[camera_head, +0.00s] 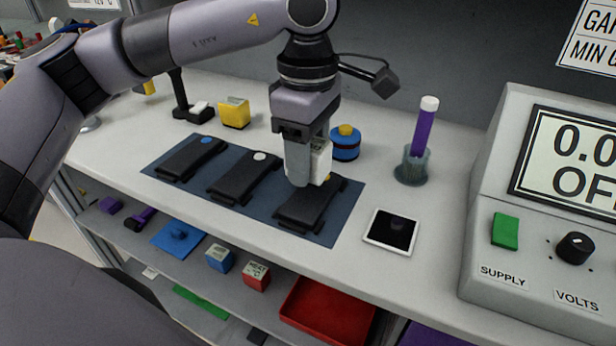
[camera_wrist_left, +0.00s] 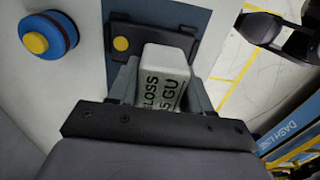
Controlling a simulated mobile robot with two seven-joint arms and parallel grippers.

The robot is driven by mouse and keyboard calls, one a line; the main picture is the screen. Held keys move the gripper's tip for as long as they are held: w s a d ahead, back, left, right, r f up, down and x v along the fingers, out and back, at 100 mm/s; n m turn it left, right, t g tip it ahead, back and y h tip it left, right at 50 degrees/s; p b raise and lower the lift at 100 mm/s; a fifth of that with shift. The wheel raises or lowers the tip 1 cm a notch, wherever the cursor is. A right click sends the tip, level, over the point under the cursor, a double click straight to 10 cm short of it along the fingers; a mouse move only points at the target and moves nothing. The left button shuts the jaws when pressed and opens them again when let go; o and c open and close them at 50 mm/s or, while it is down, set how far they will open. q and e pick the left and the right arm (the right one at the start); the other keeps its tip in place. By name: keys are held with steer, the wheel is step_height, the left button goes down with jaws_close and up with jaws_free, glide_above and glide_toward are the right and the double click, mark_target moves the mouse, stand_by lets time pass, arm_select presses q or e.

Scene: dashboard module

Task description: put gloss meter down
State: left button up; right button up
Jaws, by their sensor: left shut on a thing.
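The gloss meter (camera_wrist_left: 165,75) is a small whitish block with dark lettering, of which "LOSS" and "GU" show in the left wrist view. In the head view the gloss meter (camera_head: 321,160) sits between the fingers of my left gripper (camera_head: 304,178), which is shut on it. The gripper points down over the rightmost black module (camera_head: 311,205) on the dark blue mat (camera_head: 228,208). In the left wrist view this module shows a yellow disc (camera_wrist_left: 121,44). I cannot tell whether the meter touches the module. My right gripper is not in view.
Two more black modules, with a blue disc (camera_head: 206,140) and a white disc (camera_head: 260,156), lie on the mat. A blue and yellow round thing (camera_head: 345,143), a purple tube (camera_head: 424,128) in a cup and a dark-screened tablet (camera_head: 391,231) stand close by. A power supply (camera_head: 545,200) blocks the right.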

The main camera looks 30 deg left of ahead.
arm_select(q)
steer(key=shift+f, duration=2)
steer(key=shift+f, duration=0.1)
steer(key=shift+f+b, duration=0.15)
steer(key=shift+b, duration=0.2)
steer(key=o, duration=1.2)
steer(key=shift+o, duration=0.2)
steer(key=shift+r, duration=0.2)
